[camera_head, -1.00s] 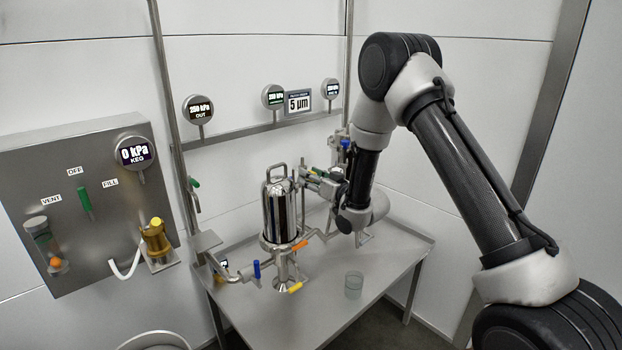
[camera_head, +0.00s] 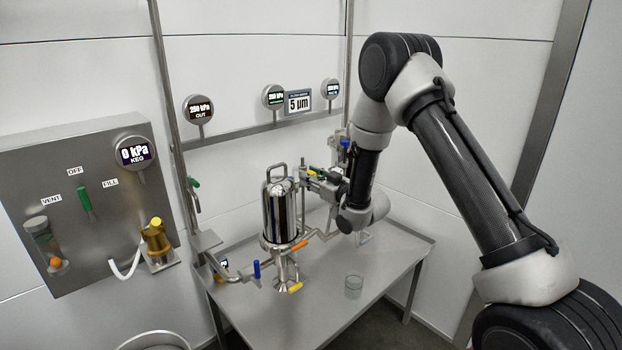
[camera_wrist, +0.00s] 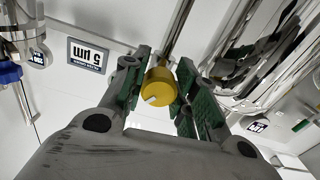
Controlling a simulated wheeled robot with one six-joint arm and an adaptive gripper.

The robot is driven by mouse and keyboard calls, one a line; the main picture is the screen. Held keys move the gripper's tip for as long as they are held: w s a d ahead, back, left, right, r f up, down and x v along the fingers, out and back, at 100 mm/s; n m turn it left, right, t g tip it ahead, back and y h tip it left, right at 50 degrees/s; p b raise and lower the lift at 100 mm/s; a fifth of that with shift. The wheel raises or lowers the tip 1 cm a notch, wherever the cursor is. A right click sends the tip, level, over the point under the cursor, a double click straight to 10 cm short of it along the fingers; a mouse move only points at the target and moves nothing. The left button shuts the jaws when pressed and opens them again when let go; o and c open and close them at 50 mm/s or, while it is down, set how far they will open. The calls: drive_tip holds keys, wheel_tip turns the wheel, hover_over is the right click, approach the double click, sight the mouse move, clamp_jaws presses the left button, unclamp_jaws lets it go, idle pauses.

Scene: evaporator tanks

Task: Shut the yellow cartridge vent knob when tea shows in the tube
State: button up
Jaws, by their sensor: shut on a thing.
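The yellow knob (camera_wrist: 160,88) sits between the green-padded fingers of my gripper (camera_wrist: 163,72) in the wrist view. My gripper is shut on it, and a pale mark shows on the knob's near end. A slim upright tube or rod (camera_wrist: 178,28) runs beyond the knob; I cannot make out tea in it. In the head view, my gripper (camera_head: 312,174) is just right of the shiny steel cartridge housing (camera_head: 279,212), with a small bit of yellow showing at its fingers.
Orange, blue and yellow valve handles surround the housing's base. A wall panel (camera_head: 110,215) with a keg gauge (camera_head: 134,152) reading 0 kPa is at left. The table's right side is mostly clear.

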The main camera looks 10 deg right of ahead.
drive_tip(key=n, duration=0.6)
drive_tip(key=shift+n, duration=0.3)
idle(0.4)
drive_tip(key=o, duration=0.8)
drive_tip(key=shift+c, duration=0.2)
drive_tip(key=shift+d, duration=0.15)
drive_tip(key=v, duration=1.2)
